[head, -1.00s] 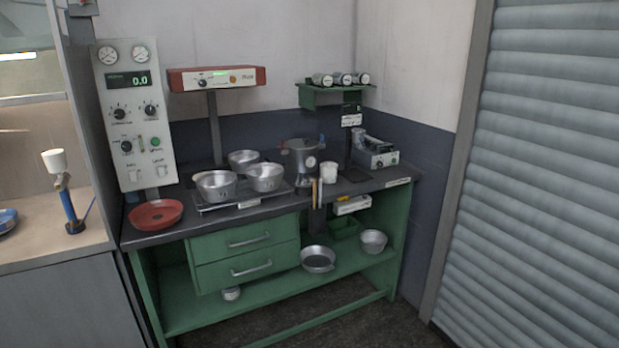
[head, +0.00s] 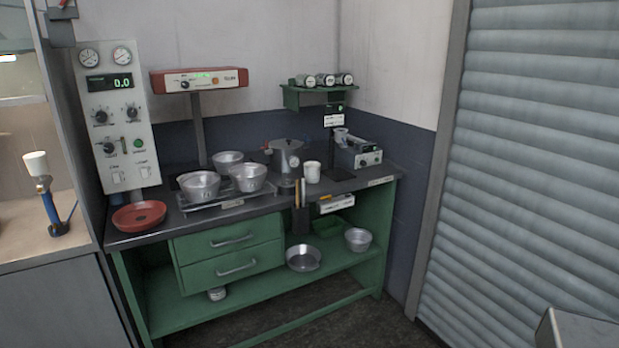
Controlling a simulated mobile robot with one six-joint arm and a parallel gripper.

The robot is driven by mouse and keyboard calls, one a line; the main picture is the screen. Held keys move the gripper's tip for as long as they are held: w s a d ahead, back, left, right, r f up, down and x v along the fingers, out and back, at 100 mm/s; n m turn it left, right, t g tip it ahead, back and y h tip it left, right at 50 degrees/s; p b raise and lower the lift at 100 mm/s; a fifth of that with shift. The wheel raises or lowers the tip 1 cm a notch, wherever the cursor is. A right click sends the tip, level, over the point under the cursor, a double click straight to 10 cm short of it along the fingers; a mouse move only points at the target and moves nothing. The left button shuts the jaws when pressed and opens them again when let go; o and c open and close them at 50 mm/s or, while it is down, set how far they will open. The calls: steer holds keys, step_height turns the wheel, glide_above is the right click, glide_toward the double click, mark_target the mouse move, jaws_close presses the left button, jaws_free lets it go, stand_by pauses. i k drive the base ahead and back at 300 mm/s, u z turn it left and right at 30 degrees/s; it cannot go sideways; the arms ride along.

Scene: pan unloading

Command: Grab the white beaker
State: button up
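A small white beaker (head: 312,172) stands upright on the dark worktop, just right of a metal pot (head: 286,158) with a dial on its front. The beaker is small at this distance, and its contents cannot be made out. My gripper is not in view, and nothing is seen touching the beaker.
A tray (head: 233,204) of metal pans stands left of the beaker, with a red dish (head: 139,216) further left. An upright holder (head: 301,218) is in front, and a grey device (head: 358,153) is right. A grey shape (head: 580,333) fills the lower right corner.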

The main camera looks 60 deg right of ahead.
mark_target(312, 169)
steer(key=u, duration=0.1)
steer(key=k, duration=1.05)
steer(key=z, duration=0.65)
steer(key=i, duration=1)
steer(key=u, duration=0.05)
